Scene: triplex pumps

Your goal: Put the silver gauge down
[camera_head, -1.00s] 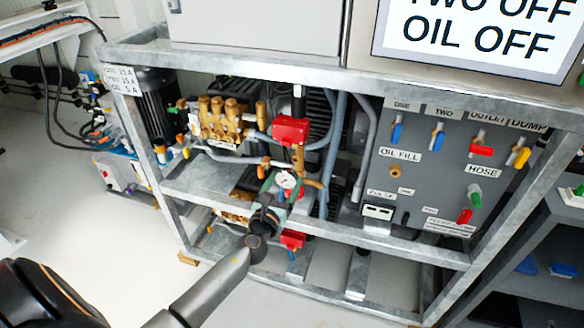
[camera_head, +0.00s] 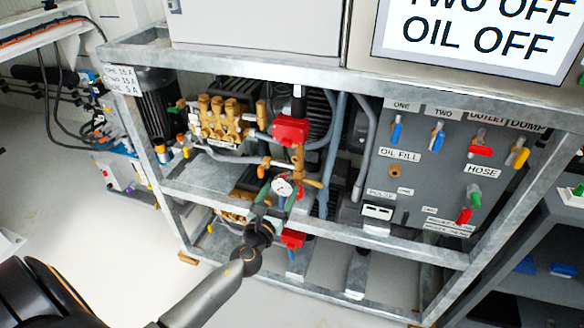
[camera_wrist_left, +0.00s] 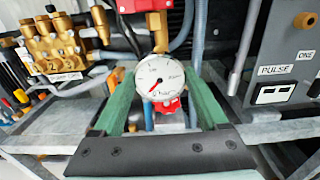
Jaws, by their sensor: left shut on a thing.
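The silver gauge (camera_wrist_left: 159,87) has a round white dial with a red needle and faces the left wrist camera. My left gripper (camera_wrist_left: 160,100) has green fingers, one on each side of the gauge, and is shut on it. In the head view the gauge (camera_head: 282,187) shows at the middle of the pump frame, with my left gripper (camera_head: 270,200) just below and left of it. Brass pipework is close behind and above the gauge; I cannot tell whether they touch. My right gripper is not in view.
A red box (camera_head: 291,130) on the pipework is above the gauge. The brass pump (camera_head: 222,118) is to the left. The grey panel (camera_head: 410,185) with coloured valve handles is to the right. The galvanised frame's middle rail (camera_head: 375,246) runs below. Bare floor (camera_head: 110,235) lies left.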

